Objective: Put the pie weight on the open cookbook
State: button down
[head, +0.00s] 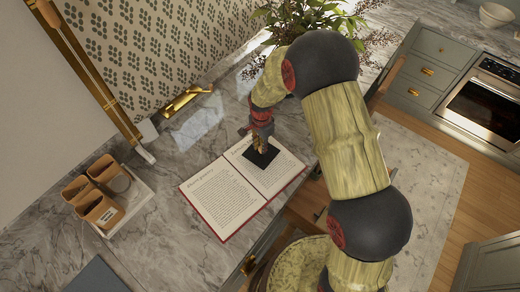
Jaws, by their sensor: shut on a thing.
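The open cookbook (219,196) lies flat on the marble counter, with a red cover edge and printed text on its pages. A dark square patch (273,159) shows on its right-hand page; I cannot tell whether it is a printed picture. My gripper (261,149) points down over this patch, near the top of the right page. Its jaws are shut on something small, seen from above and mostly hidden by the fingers. I cannot make out the pie weight clearly, nor whether it touches the page.
A white tray (145,197) with several tan containers (101,211) stands left of the book. A leafy plant (305,18) is behind my arm. A gold faucet-like piece (186,99) lies near the wall. Bare counter (165,255) lies in front of the book.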

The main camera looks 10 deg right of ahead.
aim_at(260, 147)
jog(key=shift+w+a+f, duration=0.2)
jog(key=shift+w+f, duration=0.05)
jog(key=shift+f, duration=0.05)
jog(key=shift+f+p, duration=0.4)
jog(key=shift+f, duration=1.1)
jog(key=shift+f, duration=0.15)
jog(key=c, duration=1.7)
grip_release()
notch_tip(260, 147, up, 12)
jog(key=shift+r+b, duration=0.15)
jog(key=shift+b, duration=0.5)
